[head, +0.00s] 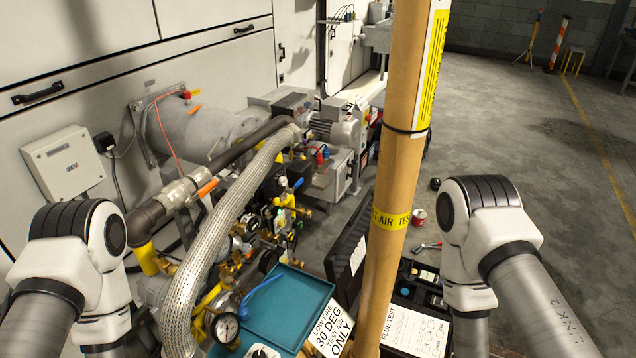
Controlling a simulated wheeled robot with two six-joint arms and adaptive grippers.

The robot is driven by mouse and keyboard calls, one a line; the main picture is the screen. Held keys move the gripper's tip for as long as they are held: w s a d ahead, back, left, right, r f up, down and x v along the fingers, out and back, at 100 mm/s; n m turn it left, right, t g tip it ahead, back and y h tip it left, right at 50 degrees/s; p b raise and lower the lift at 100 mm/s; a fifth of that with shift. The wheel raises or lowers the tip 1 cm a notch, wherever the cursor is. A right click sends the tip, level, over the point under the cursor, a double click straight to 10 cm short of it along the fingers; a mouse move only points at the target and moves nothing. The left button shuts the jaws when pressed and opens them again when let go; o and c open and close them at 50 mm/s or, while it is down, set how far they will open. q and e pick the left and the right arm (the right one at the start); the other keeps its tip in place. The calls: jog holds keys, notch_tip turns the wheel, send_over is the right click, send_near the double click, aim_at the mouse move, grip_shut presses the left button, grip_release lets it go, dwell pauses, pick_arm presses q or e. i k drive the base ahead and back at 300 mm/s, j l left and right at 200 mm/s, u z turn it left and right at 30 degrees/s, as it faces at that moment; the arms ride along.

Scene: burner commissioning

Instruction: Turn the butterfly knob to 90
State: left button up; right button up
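I cannot make out the butterfly knob for certain among the crowded valves and fittings of the burner's gas train (275,215), at the centre of the head view. A braided metal hose (205,260) runs in front of part of it. A white card (328,330) reading "LOW FIRE 30 DEG TEST AIR ONLY" lies at the bottom centre. Parts of my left arm show at the lower left and of my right arm at the lower right. Both grippers are outside the picture, so their state and any contact are hidden.
A tall tan post (403,90) stands right of the gas train and blocks part of the view. A teal tray (292,308), a pressure gauge (225,328) and an open black case (350,240) are near the bottom. Floor (560,190) at the right is mostly clear.

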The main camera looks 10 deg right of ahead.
aim_at(282, 180)
jog(key=i+l+z, duration=0.1)
jog(key=l, duration=0.35)
jog(key=i+l+z, duration=0.1)
jog(key=i+l, duration=0.2)
jog(key=l, duration=0.15)
jog(key=i+l+z, duration=0.1)
jog(key=i+l, duration=0.15)
jog(key=l, duration=0.15)
jog(key=i, duration=0.45)
jog(key=z, duration=0.05)
